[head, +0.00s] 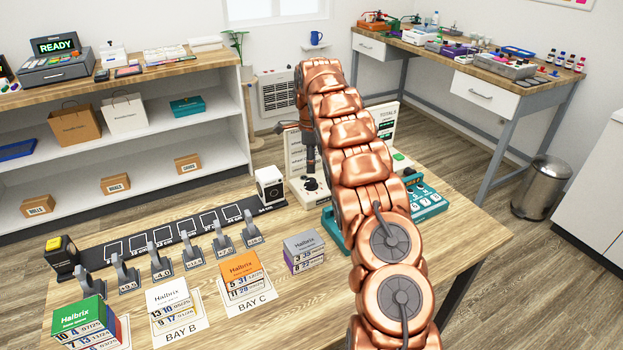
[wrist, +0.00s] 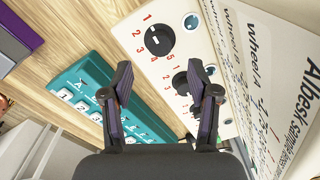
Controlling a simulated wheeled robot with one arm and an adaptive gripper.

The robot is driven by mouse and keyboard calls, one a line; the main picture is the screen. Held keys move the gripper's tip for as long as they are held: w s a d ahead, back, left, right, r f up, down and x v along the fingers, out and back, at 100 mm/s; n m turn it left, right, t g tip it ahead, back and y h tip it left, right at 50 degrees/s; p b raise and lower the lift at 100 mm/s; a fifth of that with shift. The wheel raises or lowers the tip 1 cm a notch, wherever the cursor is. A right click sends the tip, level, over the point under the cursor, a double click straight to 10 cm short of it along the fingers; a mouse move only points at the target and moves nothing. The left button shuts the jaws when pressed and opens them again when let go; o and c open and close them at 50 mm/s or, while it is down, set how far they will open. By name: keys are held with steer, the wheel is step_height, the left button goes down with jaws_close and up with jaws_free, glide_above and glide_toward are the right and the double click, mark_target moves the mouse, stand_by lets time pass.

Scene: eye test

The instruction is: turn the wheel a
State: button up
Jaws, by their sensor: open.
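In the wrist view a cream panel (wrist: 125,33) carries a black round knob (wrist: 158,42) with red numerals around it. A second black knob (wrist: 181,83) sits lower and is partly hidden by my right finger. I cannot tell which knob is wheel A. A white board (wrist: 285,75) beside the panel bears the words "Wheel A". My gripper (wrist: 160,72) is open and empty, its fingers apart over the panel's edge. In the head view my gripper (head: 311,163) points down above the cream panel (head: 298,190), close to a dark knob (head: 311,184).
A teal keypad (wrist: 92,85) lies beside the panel. A white cube-shaped device (head: 270,187) stands to the left of the panel. Small stacked boxes (head: 245,272) and a row of grey levers (head: 192,257) fill the table's left side. My arm hides part of the table.

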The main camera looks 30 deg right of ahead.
mark_target(311, 180)
steer(key=shift+d+f+p, duration=0.1)
steer(key=shift+f+p, duration=0.5)
steer(key=shift+f, duration=2.9)
steer(key=shift+c, duration=0.2)
steer(key=c, duration=1)
steer(key=shift+d, duration=0.1)
jaws_close()
